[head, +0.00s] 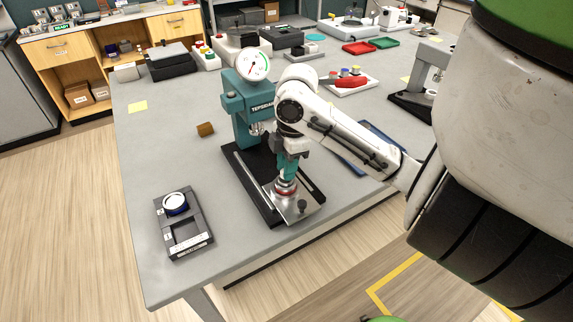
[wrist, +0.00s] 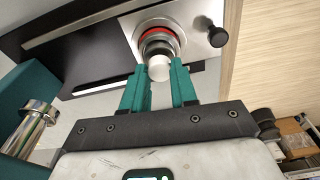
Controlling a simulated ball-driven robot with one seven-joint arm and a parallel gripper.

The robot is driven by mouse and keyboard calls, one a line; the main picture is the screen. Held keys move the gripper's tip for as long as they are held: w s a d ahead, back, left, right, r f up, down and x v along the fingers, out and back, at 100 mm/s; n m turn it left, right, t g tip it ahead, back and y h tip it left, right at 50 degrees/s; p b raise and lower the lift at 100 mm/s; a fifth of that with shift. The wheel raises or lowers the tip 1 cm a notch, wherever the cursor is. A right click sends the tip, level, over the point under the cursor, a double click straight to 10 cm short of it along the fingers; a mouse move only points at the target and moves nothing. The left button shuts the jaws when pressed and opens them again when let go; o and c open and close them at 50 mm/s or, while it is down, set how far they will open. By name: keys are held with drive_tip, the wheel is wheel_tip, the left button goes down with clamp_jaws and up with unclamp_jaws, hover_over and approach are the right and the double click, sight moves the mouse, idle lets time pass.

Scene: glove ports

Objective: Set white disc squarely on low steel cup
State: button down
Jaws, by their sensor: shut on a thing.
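My gripper (wrist: 159,74) has teal fingers shut on a small white disc (wrist: 159,67), held between the fingertips in the wrist view. The low steel cup (wrist: 157,36) with a red ring lies just beyond the disc, on a steel plate. In that view the disc overlaps the cup's near edge; I cannot tell whether they touch. In the head view my gripper (head: 289,172) points down right above the cup (head: 285,189), and its fingers hide the disc.
The teal press (head: 245,105) with a dial gauge stands close behind my gripper. A black knob (head: 302,204) rises from the steel plate (head: 292,209). A dark two-slot tray (head: 186,242) at left holds a white-topped round piece (head: 175,202). The table between is clear.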

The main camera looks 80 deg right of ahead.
drive_tip(key=shift+f+b, duration=0.5)
drive_tip(key=shift+f, duration=0.15)
drive_tip(key=c, duration=0.8)
unclamp_jaws()
drive_tip(key=shift+r, duration=0.1)
drive_tip(key=r, duration=0.7)
drive_tip(key=shift+s+d+r+p, duration=0.2)
drive_tip(key=shift+s+d+p, duration=0.05)
drive_tip(key=shift+s+p, duration=0.15)
